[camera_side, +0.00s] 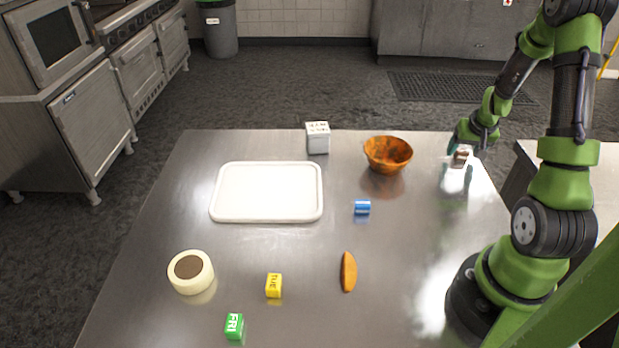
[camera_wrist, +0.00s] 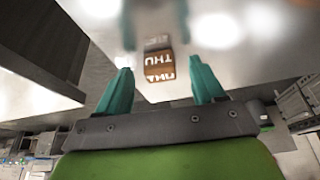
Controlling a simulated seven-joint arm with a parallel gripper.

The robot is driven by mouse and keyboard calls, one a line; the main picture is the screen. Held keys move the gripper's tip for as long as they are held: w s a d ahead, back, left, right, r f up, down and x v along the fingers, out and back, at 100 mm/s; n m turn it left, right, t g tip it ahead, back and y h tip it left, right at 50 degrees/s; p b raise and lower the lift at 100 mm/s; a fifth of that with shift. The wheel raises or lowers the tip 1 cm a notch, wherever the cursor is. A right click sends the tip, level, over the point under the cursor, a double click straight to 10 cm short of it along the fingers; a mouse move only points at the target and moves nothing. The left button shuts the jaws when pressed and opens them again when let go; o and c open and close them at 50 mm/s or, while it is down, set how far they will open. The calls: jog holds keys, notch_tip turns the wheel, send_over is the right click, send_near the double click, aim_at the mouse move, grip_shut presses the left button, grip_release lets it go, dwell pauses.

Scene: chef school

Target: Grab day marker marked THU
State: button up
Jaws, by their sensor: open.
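The THU day marker (camera_wrist: 159,70) is a small brown-orange block with white THU lettering on two faces. In the wrist view it lies between the two teal fingers of my open gripper (camera_wrist: 160,72), with gaps on both sides. In the side view the brown marker (camera_side: 461,154) is at the right part of the table, right by my gripper (camera_side: 463,149), its lettering too small to read. The fingers partly hide it there.
On the steel table (camera_side: 425,270) are an orange-brown bowl (camera_side: 388,155), a white cutting board (camera_side: 267,191), a white box (camera_side: 318,138), a blue block (camera_side: 362,207), a yellow TUE block (camera_side: 274,286), a green FRI block (camera_side: 234,326), an orange wedge-like item (camera_side: 348,272) and a cream roll (camera_side: 190,283).

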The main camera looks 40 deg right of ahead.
jog(key=shift+w+d+f, duration=0.1)
jog(key=shift+d+f, duration=0.1)
jog(key=shift+f, duration=0.3)
jog(key=c, duration=1.1)
